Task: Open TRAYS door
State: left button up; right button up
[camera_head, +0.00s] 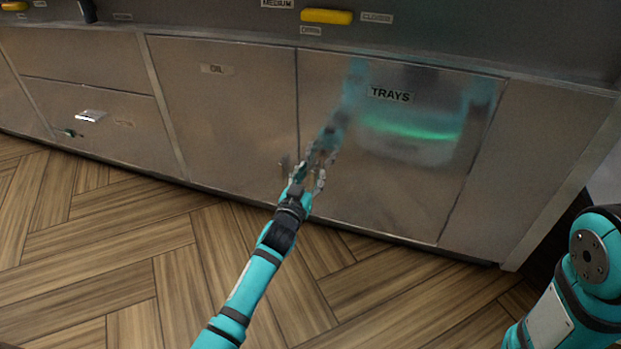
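The TRAYS door (390,170) is a shiny metal cabinet panel, closed flush in the front, with a TRAYS label near its top. It mirrors my teal body and arm. My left gripper (318,172) is at the left part of this door, close to the seam with the OIL door (222,120). Its fingers blend with their reflection, so I cannot tell whether they touch the door or how far open they are. No handle shows clearly on the TRAYS door. My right arm shows at the lower right, but its gripper is out of view.
A yellow handle (327,16) sits above the doors, between small labels. At the left, a drawer-like panel (95,110) has a small bright fitting (91,116). The herringbone wood floor (130,255) in front of the cabinets is clear.

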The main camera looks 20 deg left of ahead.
pick_arm(q)
jog(key=shift+c, duration=0.4)
grip_shut()
jog(key=shift+s, duration=0.15)
